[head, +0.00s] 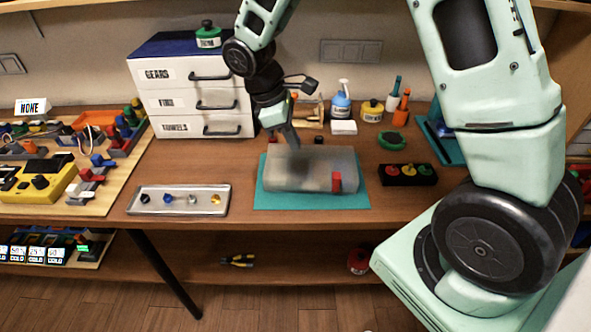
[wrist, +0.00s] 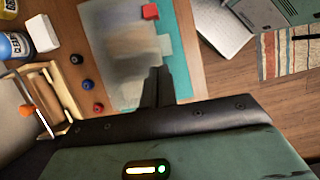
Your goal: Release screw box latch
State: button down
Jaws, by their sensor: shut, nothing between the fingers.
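The screw box (head: 310,168) is a translucent grey box lying on a teal mat (head: 265,200) in the middle of the table; its contents are blurred. A red latch (head: 337,182) sits at its front right in the head view. In the wrist view the box (wrist: 112,45) fills the upper middle, with the red latch (wrist: 150,12) at the top. My gripper (head: 296,149) points down at the back left part of the box, away from the latch. Its fingers are together and empty in the wrist view (wrist: 156,80). I cannot tell whether the fingertips touch the box.
A metal tray (head: 180,209) with several small coloured pieces lies left of the mat. A black block with coloured buttons (head: 408,181) stands to the right. White drawers (head: 185,103) stand behind left. Bottles, including a blue one (head: 341,106), stand at the back. Table in front is clear.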

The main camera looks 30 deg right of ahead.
jog(key=shift+w, duration=0.25)
jog(key=p, duration=0.2)
send_near(329, 181)
jog(key=f, duration=0.1)
jog(key=a+f, duration=0.1)
jog(key=f, duration=0.1)
jog(key=w+a+f, duration=0.1)
jog(key=shift+f, duration=0.35)
jog(key=s+d, duration=0.1)
jog(key=d+p, duration=0.1)
jog(key=shift+s+d+f, duration=0.2)
jog(key=shift+s+d, duration=0.15)
jog(key=shift+s, duration=0.05)
jog(key=shift+s+d+f, duration=0.15)
jog(key=shift+s+d, duration=0.1)
jog(key=shift+d, duration=0.15)
